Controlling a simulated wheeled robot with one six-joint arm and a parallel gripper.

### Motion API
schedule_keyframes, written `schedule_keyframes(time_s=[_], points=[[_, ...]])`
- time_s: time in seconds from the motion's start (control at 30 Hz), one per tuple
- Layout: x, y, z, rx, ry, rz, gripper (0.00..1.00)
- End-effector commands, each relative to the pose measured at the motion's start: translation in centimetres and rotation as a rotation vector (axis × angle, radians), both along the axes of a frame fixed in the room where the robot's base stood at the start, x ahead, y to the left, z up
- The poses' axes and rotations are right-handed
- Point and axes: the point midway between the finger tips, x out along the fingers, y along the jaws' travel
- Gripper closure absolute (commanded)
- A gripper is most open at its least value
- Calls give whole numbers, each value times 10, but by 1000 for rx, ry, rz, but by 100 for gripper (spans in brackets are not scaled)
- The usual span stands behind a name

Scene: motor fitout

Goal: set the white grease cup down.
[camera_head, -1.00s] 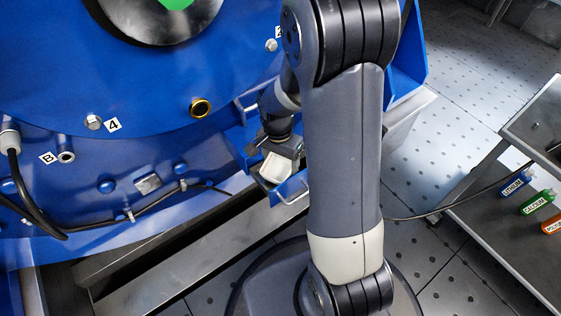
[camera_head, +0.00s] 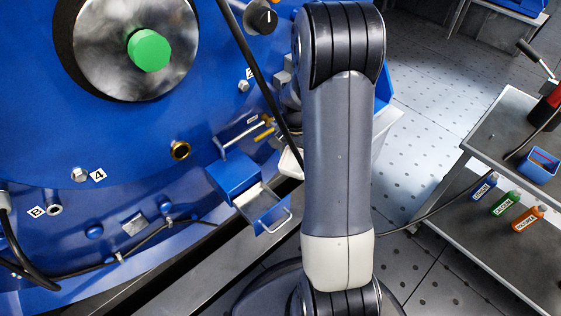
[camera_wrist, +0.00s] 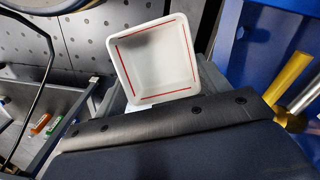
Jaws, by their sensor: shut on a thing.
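The white grease cup (camera_wrist: 155,60) is a square, open cup with thin red lines along its inner walls; it appears empty in the wrist view. My gripper (camera_wrist: 160,112) is shut on its near side, and the dark gripper body fills the lower part of that view. In the head view only a pale edge of the cup (camera_head: 290,163) shows beside my arm, which hides the rest and the gripper fingers. The cup is held in the air, to the right of an open blue drawer (camera_head: 268,215) in that picture.
The big blue motor housing (camera_head: 130,135) fills the left. A black cable (camera_head: 247,65) hangs across it near my arm. A grey cart (camera_head: 460,215) at right holds a blue bin (camera_head: 541,164) above and several coloured bottles (camera_head: 505,204) below. Floor is clear between.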

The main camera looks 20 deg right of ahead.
Motion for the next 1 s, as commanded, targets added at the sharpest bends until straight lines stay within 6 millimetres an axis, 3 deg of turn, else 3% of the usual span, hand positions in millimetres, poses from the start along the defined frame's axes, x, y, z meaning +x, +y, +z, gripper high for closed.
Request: schedule_keyframes(time_s=[0.2, 0.43, 0.77, 0.87, 1.0], points=[[10, -32, 1, 0, 0, -2, 56], [14, -42, 0, -1, -1, 0, 56], [13, -40, 0, 0, 0, 1, 56], [11, -31, -1, 0, 0, 4, 56], [2, -6, -2, 0, 0, 6, 56]])
